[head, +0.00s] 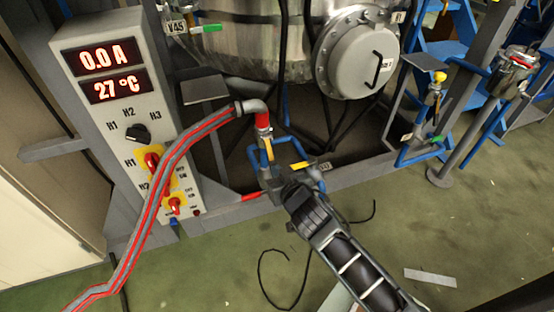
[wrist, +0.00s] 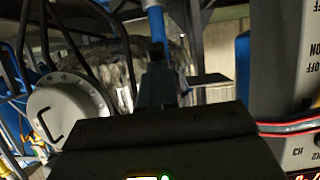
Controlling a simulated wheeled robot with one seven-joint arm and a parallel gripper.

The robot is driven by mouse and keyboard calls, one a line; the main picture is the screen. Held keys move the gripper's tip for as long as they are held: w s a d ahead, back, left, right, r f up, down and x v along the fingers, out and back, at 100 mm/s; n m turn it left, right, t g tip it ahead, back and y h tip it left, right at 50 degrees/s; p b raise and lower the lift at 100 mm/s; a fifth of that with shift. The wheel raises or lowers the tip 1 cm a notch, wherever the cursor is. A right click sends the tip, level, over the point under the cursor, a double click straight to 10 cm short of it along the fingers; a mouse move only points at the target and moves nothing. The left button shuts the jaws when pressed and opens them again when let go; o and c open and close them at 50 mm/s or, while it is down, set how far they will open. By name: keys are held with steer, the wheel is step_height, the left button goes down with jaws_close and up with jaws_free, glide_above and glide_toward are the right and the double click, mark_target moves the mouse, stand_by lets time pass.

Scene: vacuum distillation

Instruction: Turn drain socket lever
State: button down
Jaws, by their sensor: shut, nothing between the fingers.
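A grey-and-red hose (head: 180,150) ends in an elbow and a red collar (head: 263,120) on a vertical drain fitting below the steel vessel. A thin yellow lever (head: 269,150) lies along this fitting. Another yellow handle (head: 301,166) sticks out to its right and a red handle (head: 253,197) lies lower left; I cannot tell which is the drain socket lever. My gripper (head: 270,180) is at the lower part of the fitting, shut and empty. In the wrist view my gripper (wrist: 157,85) points toward a blue pipe (wrist: 156,24); contact cannot be told, and no lever is clear there.
A control box (head: 125,110) with red displays stands at left. The steel vessel (head: 250,45) with a round grey hatch (head: 360,62) is behind. A frame beam (head: 370,172) runs right of the fitting. Black cables (head: 285,275) lie on the green floor, which is mostly clear.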

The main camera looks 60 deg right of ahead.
steer(key=shift+t+h, duration=0.4)
steer(key=shift+t, duration=0.3)
steer(key=f+b, duration=0.1)
steer(key=b, duration=0.1)
steer(key=w+d+f+b, duration=0.1)
steer(key=b, duration=0.2)
steer(key=w+f+b, duration=0.1)
steer(key=b, duration=0.1)
steer(key=shift+d+f, duration=0.15)
steer(key=shift+f, duration=0.1)
steer(key=shift+b, duration=0.3)
steer(key=shift+r, duration=0.1)
